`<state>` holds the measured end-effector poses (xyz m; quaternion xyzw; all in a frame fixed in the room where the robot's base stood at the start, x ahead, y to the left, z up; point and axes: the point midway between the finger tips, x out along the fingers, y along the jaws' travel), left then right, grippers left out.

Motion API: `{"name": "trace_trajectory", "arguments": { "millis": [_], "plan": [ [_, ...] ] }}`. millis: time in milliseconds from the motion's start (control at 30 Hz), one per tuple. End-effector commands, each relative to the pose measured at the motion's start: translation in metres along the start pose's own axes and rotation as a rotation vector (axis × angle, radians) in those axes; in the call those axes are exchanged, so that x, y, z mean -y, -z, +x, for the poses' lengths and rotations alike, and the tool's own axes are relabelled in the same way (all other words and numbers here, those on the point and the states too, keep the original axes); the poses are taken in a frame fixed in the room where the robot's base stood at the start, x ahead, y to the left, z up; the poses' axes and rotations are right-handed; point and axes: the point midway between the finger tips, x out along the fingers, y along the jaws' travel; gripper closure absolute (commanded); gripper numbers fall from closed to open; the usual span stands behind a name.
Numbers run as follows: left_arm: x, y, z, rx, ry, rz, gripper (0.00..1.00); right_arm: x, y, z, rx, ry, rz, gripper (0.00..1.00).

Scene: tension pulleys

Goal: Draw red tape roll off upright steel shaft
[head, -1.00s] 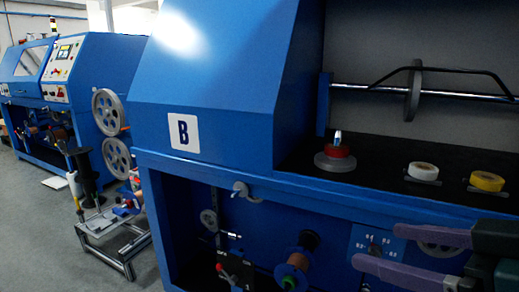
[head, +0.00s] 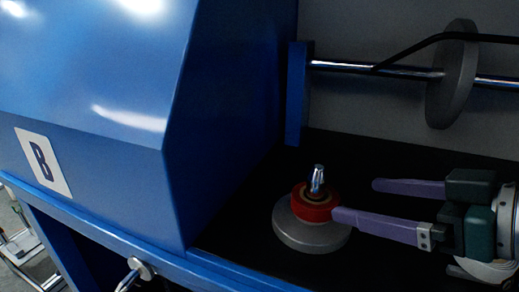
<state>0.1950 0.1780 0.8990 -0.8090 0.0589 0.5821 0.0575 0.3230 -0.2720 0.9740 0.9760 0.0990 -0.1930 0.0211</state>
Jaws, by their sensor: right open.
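The red tape roll (head: 311,209) sits around the upright steel shaft (head: 318,177), low down on its round grey base (head: 302,234). The shaft's shiny tip stands out above the roll. My right gripper (head: 352,201) comes in from the right with its two purple fingers spread apart and nothing between them. The tip of the nearer finger overlaps the right side of the roll in the picture; I cannot tell if it touches. The farther finger ends to the right of and behind the roll. My left gripper is not in view.
A horizontal steel rod (head: 385,69) with a grey disc (head: 453,74) and a black bar runs above the dark shelf at the back. The blue machine housing (head: 210,120), with a "B" label (head: 43,162), stands close on the left. The shelf behind the shaft is clear.

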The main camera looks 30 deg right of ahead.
Motion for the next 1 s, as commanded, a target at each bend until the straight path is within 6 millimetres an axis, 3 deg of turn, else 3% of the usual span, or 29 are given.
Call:
{"name": "trace_trajectory", "arguments": {
  "millis": [167, 600, 1000],
  "plan": [
    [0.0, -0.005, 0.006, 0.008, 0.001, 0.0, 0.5, 0.0, -0.001, 0.016, -0.003, 0.0, 0.0, 0.0],
    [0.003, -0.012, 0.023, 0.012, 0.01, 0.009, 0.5, 0.0, -0.001, 0.082, -0.003, -0.001, 0.0, 0.0],
    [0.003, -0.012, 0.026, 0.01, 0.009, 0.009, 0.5, 0.0, 0.0, 0.098, 0.001, 0.0, 0.0, 0.0]
  ]
}}
